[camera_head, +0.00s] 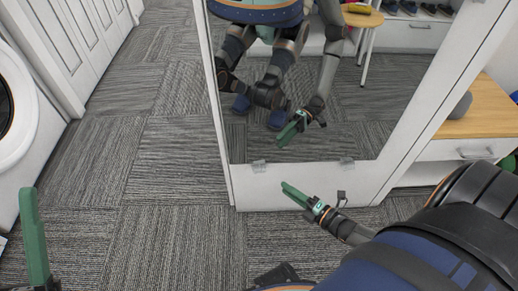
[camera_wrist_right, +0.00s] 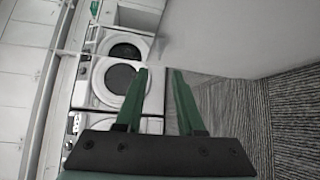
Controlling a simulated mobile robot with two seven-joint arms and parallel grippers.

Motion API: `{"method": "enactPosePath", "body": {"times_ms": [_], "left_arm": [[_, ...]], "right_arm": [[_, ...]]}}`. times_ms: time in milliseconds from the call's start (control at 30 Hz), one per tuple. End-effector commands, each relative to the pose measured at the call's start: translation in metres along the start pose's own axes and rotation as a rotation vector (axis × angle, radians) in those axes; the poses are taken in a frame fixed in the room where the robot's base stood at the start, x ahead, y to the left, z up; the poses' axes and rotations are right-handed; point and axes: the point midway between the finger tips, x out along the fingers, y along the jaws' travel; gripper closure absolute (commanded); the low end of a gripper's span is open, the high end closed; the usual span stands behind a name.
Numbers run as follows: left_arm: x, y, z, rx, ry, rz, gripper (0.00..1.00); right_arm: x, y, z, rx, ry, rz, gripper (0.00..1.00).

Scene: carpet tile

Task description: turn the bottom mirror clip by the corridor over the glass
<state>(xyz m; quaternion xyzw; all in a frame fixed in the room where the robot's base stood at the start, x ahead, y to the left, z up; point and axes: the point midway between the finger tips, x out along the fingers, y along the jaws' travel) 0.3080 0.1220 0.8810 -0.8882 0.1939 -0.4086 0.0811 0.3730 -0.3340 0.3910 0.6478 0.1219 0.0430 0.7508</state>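The tall mirror (camera_head: 300,145) stands in a white frame. On its lower edge are two small grey clips: the corridor-side clip (camera_head: 258,166) at the left and another clip (camera_head: 347,163) at the right. Their exact turn is too small to tell. My right gripper (camera_head: 286,188) is in front of the frame's bottom rail, below and right of the left clip. In the right wrist view its green fingers (camera_wrist_right: 160,72) stand apart with nothing between them; no clip shows there. My left gripper (camera_head: 30,195) shows one green finger at the lower left.
A white washer (camera_head: 14,110) and white doors (camera_head: 85,40) line the corridor at left. A drawer bench (camera_head: 480,125) stands right of the mirror. Carpet (camera_head: 170,165) between is clear. The mirror reflects my arms, a stool and shoes.

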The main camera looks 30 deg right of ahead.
Motion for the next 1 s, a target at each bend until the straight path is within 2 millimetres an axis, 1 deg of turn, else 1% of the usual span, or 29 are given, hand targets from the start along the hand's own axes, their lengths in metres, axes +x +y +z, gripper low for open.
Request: {"method": "enactPosePath", "body": {"times_ms": [33,300,400,500,700,933,967,1000], "left_arm": [[-0.004,0.002,0.004,-0.005,-0.002,0.001,0.50],[-0.017,0.010,0.019,-0.007,-0.012,0.007,0.50],[-0.021,0.013,0.023,-0.002,-0.016,0.010,0.50],[-0.024,0.015,0.026,0.001,-0.019,0.012,0.50],[-0.026,0.016,0.029,0.005,-0.021,0.015,0.50],[-0.025,0.016,0.029,0.005,-0.023,0.015,0.50],[-0.025,0.016,0.029,0.005,-0.023,0.015,0.50],[-0.025,0.016,0.029,0.005,-0.023,0.015,0.50]], "right_arm": [[0.011,-0.001,0.000,0.000,0.001,0.005,0.62],[0.067,-0.003,-0.001,0.002,0.001,0.003,0.62],[0.084,-0.002,-0.001,0.001,0.001,0.002,0.62],[0.095,-0.002,-0.001,0.002,0.001,0.002,0.62],[0.105,-0.001,-0.001,0.003,0.000,-0.001,0.62],[0.105,0.000,-0.001,0.003,0.001,-0.001,0.62],[0.105,0.000,-0.001,0.003,0.001,-0.001,0.65],[0.105,0.000,-0.001,0.003,0.001,-0.001,0.69]]}}
